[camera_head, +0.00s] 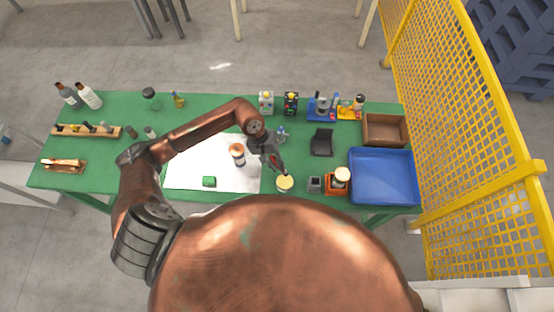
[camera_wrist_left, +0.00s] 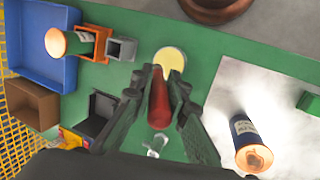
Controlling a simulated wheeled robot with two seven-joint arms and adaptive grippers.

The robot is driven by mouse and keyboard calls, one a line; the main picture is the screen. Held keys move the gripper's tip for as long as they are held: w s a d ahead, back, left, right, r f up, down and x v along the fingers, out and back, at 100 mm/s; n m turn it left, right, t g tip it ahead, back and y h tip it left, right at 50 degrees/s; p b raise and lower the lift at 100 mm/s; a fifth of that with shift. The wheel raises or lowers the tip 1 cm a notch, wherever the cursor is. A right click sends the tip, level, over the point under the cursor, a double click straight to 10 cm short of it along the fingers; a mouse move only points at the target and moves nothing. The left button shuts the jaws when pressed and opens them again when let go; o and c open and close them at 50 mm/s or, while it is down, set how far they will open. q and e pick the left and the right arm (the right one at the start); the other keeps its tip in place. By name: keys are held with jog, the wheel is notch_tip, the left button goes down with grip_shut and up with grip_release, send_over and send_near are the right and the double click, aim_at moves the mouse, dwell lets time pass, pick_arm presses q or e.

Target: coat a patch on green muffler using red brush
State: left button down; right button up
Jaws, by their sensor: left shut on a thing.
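My left gripper (camera_head: 276,166) is shut on the red brush (camera_wrist_left: 158,102), whose handle stands between the fingers (camera_wrist_left: 170,88) in the left wrist view. The brush's far end points toward a round pot with a pale yellow top (camera_head: 285,183), which also shows in the wrist view (camera_wrist_left: 170,60). I cannot tell whether the bristles touch it. A small green block (camera_head: 209,181), seemingly the green muffler, lies on the white sheet (camera_head: 190,174) left of the gripper. It is partly in the wrist view (camera_wrist_left: 309,102). My right gripper is not in view.
An orange holder with a can (camera_head: 341,178) and a blue tray (camera_head: 384,178) are to the right. A brown box (camera_head: 384,129) and a black stand (camera_head: 322,142) are behind. Yellow mesh fencing (camera_head: 460,130) borders the right.

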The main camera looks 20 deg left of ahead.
pick_arm(q)
jog(key=shift+s+f, duration=0.1)
jog(key=shift+f, duration=0.5)
notch_tip(320, 180, down, 5)
jog(key=shift+b, duration=0.3)
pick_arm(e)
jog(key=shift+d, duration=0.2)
pick_arm(q)
jog(key=shift+f, duration=0.2)
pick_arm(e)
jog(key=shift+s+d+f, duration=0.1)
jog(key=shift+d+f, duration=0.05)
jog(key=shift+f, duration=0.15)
pick_arm(q)
jog(key=shift+f+b, duration=0.3)
jog(key=shift+b, duration=0.25)
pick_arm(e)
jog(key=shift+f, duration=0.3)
pick_arm(q)
jog(key=shift+f, duration=0.1)
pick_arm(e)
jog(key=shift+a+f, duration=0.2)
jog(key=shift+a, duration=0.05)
